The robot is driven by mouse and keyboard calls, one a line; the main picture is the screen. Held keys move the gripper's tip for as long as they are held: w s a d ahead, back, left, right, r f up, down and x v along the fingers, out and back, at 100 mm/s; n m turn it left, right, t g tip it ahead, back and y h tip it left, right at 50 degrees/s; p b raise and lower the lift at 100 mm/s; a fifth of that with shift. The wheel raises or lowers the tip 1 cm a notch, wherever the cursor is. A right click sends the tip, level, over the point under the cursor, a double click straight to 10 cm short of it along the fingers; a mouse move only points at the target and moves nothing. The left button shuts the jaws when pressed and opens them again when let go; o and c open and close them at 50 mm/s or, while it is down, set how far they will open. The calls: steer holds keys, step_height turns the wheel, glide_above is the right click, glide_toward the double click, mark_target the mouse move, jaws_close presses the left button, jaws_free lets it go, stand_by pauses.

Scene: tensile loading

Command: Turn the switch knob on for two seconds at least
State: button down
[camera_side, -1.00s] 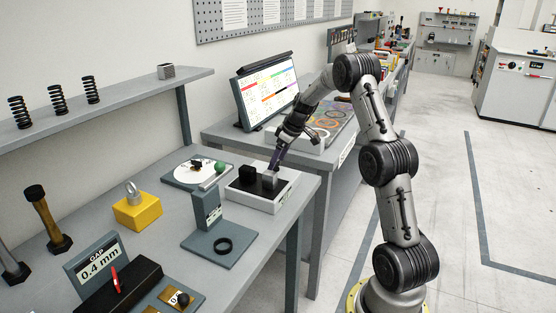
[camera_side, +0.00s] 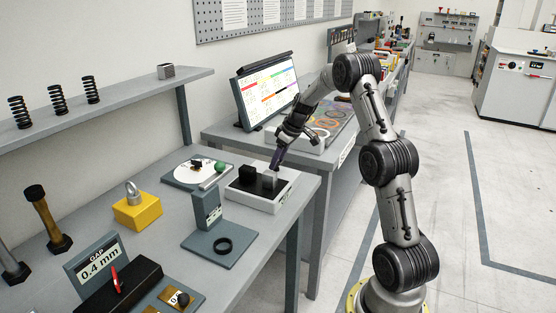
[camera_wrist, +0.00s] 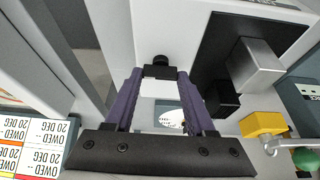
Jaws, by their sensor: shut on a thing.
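My gripper (camera_wrist: 160,73) has two purple fingers, which show in the wrist view closed around a small black knob (camera_wrist: 160,61) with a rounded end. On the plate are a silver block (camera_wrist: 255,62) and a smaller black block (camera_wrist: 222,98). In the side view my gripper (camera_side: 274,167) points down at the far side of the white box (camera_side: 262,204), behind the silver block (camera_side: 269,181). The knob is hidden there. I cannot tell which setting the knob is at.
A white disc plate with a green ball (camera_side: 220,168) sits left of the box. A grey stand (camera_side: 208,207) is in front of it, and a monitor (camera_side: 266,93) is behind. A yellow block (camera_side: 137,210) stands farther left. Bare bench lies between them.

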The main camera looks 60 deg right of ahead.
steer(key=m+h, duration=0.1)
steer(key=m, duration=0.3)
steer(key=shift+a+r+h, duration=0.1)
steer(key=shift+a+h, duration=0.05)
steer(key=shift+h, duration=0.25)
steer(key=m+g+h, duration=0.1)
steer(key=m, duration=0.3)
steer(key=shift+w+a, duration=0.1)
steer(key=shift+w, duration=0.05)
steer(key=m, duration=0.2)
steer(key=m+g+h, duration=0.1)
steer(key=m, duration=0.2)
steer(key=shift+w+g, duration=0.1)
steer(key=shift+g, duration=0.2)
steer(key=m, duration=0.2)
steer(key=m+g, duration=0.1)
steer(key=m, duration=0.1)
steer(key=shift+g+h, duration=0.3)
steer(key=shift+h, duration=0.1)
steer(key=shift+w+m, duration=0.1)
steer(key=shift+m, duration=0.3)
steer(key=shift+c, duration=1.2)
jaws_free()
